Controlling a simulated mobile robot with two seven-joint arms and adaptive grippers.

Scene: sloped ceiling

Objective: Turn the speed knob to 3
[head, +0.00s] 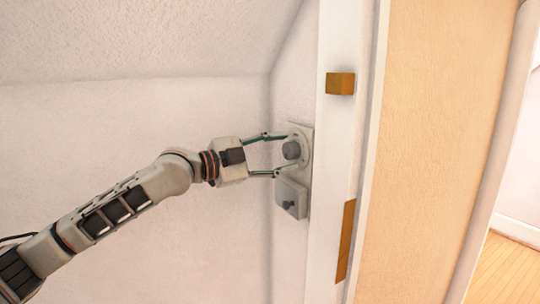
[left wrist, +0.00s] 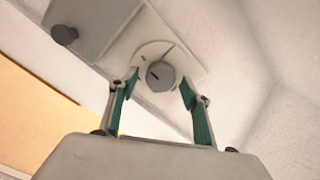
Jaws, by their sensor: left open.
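The speed knob (head: 291,150) is a grey round knob on a light wall plate (head: 305,135). In the left wrist view the knob (left wrist: 160,75) has a dark pointer mark, and a curved scale surrounds it on the plate (left wrist: 188,58). No readable numbers show. My left gripper (head: 284,153) is open, with its fingers to either side of the knob in the head view. In the left wrist view its teal-padded fingertips (left wrist: 160,84) are apart on both sides of the knob, with gaps visible. Whether either finger touches it I cannot tell. My right gripper is not in view.
A second grey box (head: 291,197) with a small dark knob (head: 288,205) is mounted just below the plate. A white door frame (head: 330,130) with brass pieces (head: 340,83) stands close to the right. Open space lies left of the plate.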

